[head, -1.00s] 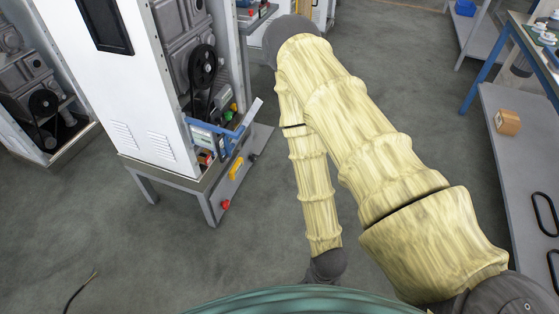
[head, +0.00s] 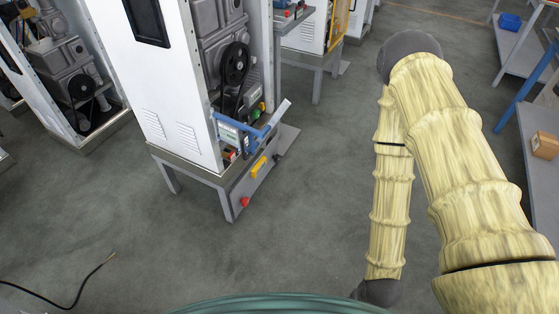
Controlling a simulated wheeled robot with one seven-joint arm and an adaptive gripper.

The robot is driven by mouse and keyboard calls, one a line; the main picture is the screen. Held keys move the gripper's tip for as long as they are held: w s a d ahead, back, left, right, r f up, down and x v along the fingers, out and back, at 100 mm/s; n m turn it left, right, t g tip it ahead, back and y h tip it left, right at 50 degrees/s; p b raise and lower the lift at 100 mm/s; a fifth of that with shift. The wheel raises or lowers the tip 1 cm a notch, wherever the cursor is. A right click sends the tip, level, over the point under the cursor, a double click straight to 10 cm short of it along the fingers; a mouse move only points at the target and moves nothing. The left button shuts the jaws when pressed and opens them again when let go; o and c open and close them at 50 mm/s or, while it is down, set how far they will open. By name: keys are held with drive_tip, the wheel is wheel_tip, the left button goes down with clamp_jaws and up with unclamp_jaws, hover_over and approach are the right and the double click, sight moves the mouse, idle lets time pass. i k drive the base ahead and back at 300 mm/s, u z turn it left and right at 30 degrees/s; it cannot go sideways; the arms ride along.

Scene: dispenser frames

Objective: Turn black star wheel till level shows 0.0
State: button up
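A white dispenser cabinet (head: 178,80) stands on a grey metal stand, its side open to grey machinery. A black wheel (head: 236,63) with a belt shows inside; I cannot tell whether it is the star wheel. Below it, a blue-framed device (head: 230,133) has a small pale panel, too small to read, so I cannot tell whether it shows the level. My gripper is not in view. My yellow arm fills the right side, its dark wrist end low at the bottom edge, well away from the cabinet.
A yellow part (head: 258,166) and a red knob (head: 244,202) are on the stand's front. Another open cabinet (head: 75,85) stands at left. A cable (head: 75,293) lies on the floor at lower left. A grey shelf with a brown box (head: 545,145) is at right. Floor before the cabinet is clear.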

sight(276, 158)
drive_tip(key=k, duration=1)
drive_tip(key=z, duration=1.15)
drive_tip(key=i, duration=0.8)
drive_tip(key=u, duration=0.4)
drive_tip(key=i, duration=0.65)
drive_tip(key=u, duration=1)
drive_tip(key=i, duration=0.25)
drive_tip(key=u, duration=0.3)
